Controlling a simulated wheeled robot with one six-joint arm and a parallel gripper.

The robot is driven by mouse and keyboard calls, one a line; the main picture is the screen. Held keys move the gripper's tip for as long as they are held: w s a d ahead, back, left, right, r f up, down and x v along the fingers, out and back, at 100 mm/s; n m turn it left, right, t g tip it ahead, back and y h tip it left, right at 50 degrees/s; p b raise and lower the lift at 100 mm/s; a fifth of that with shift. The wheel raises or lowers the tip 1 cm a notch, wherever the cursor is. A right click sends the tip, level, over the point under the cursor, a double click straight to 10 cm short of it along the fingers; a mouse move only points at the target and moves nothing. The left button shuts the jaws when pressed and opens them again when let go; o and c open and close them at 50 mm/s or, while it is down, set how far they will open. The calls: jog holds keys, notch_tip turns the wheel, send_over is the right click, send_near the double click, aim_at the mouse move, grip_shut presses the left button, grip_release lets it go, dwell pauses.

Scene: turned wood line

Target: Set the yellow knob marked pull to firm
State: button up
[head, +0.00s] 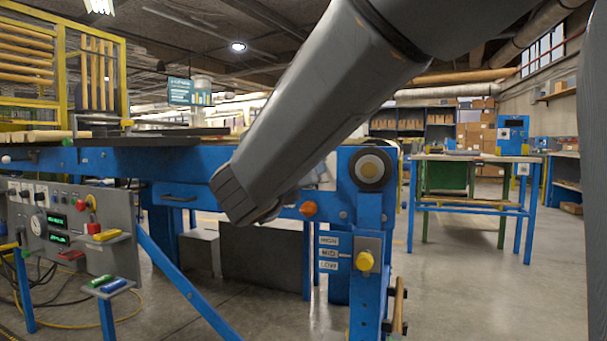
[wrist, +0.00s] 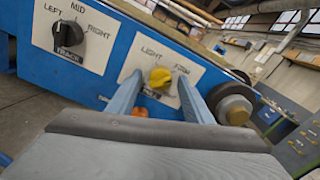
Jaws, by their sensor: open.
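The yellow knob (wrist: 160,78) sits on a white plate on the blue beam in the wrist view. The plate reads LIGHT at upper left and what looks like FIRM at upper right. The word under the knob is too small and partly hidden to read, and I cannot tell exactly where the knob points. My gripper (wrist: 159,75) is open, its two fingers to the left and right of the knob in the picture. I cannot tell whether they touch it. In the head view my arm hides this knob and the gripper.
A black TRACK knob (wrist: 69,34) with LEFT, MID and RIGHT marks is left of it. A dark roller end (wrist: 236,107) is close on the right. Another yellow knob (head: 365,261), beside HIGH, MID and LOW labels, is on the blue leg. A control panel (head: 62,228) stands at left.

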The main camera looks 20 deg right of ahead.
jog(key=p+v, duration=0.1)
jog(key=v, duration=0.6)
jog(key=shift+s+a+p, duration=0.2)
jog(key=shift+a+p, duration=0.05)
jog(key=shift+p, duration=0.1)
